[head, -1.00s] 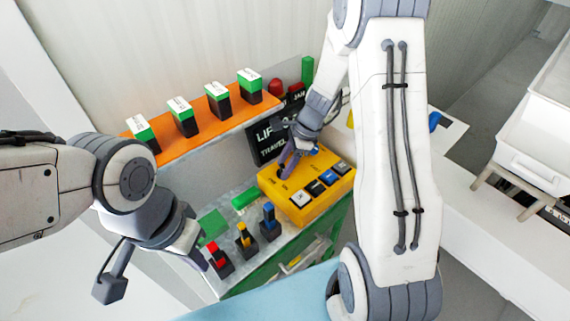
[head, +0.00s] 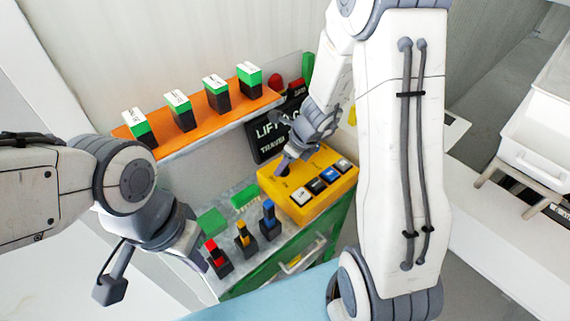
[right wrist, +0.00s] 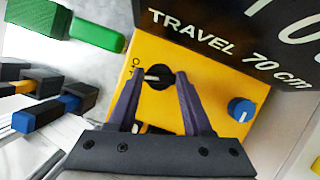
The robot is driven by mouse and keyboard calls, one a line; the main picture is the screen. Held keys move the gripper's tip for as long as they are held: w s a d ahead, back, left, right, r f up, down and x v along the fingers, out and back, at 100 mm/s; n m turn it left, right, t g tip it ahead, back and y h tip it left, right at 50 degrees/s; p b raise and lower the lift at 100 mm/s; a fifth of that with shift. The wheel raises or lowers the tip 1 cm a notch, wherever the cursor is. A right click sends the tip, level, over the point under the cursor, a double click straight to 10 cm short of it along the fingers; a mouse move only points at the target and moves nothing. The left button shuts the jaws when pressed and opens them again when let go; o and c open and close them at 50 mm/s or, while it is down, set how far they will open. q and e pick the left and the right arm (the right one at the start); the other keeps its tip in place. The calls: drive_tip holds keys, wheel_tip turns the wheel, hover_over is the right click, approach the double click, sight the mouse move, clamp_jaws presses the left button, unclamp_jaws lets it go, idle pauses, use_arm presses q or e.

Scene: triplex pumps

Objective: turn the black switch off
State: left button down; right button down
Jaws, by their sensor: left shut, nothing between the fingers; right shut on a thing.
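The black switch (right wrist: 158,77) is a round black knob with a pale mark, on top of the yellow control box (right wrist: 196,62). The box also shows in the head view (head: 337,188), with several square buttons and a blue knob. My right gripper (right wrist: 156,75) is shut on the black switch, one finger on each side of it. In the head view my right gripper (head: 284,166) comes down on the box's back left part and mostly hides the switch. My left gripper (head: 200,250) is shut and empty, to the left of the coloured levers.
Red, yellow and blue levers (head: 243,236) stand left of the box, with green blocks (head: 212,221) behind. An orange shelf (head: 200,131) with several green-black boxes is above. A black sign (head: 268,140) reading "LIFT TRAVEL 70 cm" stands close behind the box.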

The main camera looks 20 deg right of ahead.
use_arm(q)
drive_tip(key=shift+f, duration=0.35)
use_arm(e)
drive_tip(key=shift+m+t+h, duration=0.3)
drive_tip(key=shift+m+h, duration=0.2)
drive_tip(key=shift+m, duration=1)
use_arm(q)
drive_tip(key=shift+b, duration=0.3)
use_arm(e)
drive_tip(key=c, duration=0.6)
unclamp_jaws()
drive_tip(key=shift+a, duration=0.1)
